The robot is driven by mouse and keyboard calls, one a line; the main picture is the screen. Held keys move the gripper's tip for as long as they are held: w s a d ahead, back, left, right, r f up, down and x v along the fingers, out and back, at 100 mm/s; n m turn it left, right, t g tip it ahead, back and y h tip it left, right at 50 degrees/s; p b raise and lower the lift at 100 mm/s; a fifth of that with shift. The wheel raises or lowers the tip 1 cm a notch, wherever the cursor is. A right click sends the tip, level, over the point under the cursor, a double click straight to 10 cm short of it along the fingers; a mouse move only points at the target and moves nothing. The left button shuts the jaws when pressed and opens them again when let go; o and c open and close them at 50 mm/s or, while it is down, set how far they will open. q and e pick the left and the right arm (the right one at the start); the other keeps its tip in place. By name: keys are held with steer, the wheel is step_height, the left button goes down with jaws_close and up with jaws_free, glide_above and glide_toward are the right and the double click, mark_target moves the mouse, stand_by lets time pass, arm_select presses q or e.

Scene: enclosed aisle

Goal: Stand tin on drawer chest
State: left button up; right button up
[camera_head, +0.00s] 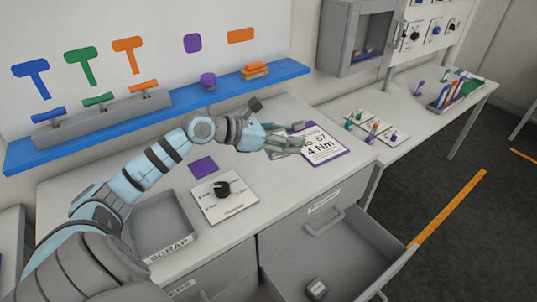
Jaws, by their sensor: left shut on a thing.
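My left gripper (290,141) reaches in from the left over the white top of the drawer chest (262,205). It is shut on a small grey thing (298,126), mostly hidden by the fingers; I cannot tell for certain that it is the tin. The gripper is beside the purple-edged card (323,150) with large print and partly covers it. The chest's right-hand drawer (345,250) is pulled open, and a small grey block-like thing with a pale label (316,288) lies in it near the front. My right gripper is not in view.
A dial box (224,199), a purple square (203,166) and a grey SCRAP tray (163,225) occupy the left and middle of the top. A blue shelf (160,112) runs behind. A board with small coloured parts (377,133) lies right. Clear top lies right of the dial box.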

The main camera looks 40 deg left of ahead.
arm_select(q)
steer(key=w+a+r+n+t+y+p, duration=0.1)
steer(key=w+a+r+n+y+p, duration=0.3)
steer(key=w+a, duration=0.3)
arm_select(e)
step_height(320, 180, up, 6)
arm_select(q)
steer(key=shift+m+h, duration=0.6)
steer(key=shift+m, duration=0.1)
steer(key=f+b, duration=0.3)
steer(key=f, duration=0.6)
steer(key=f+b, duration=0.3)
steer(key=f, duration=0.6)
steer(key=shift+a+f, duration=0.2)
steer(key=shift+f, duration=0.1)
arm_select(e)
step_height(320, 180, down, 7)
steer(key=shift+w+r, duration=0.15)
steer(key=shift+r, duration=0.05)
arm_select(q)
steer(key=shift+s+f, duration=0.1)
steer(key=shift+f, duration=0.05)
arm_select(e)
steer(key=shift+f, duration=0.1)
arm_select(q)
steer(key=o, duration=1.2)
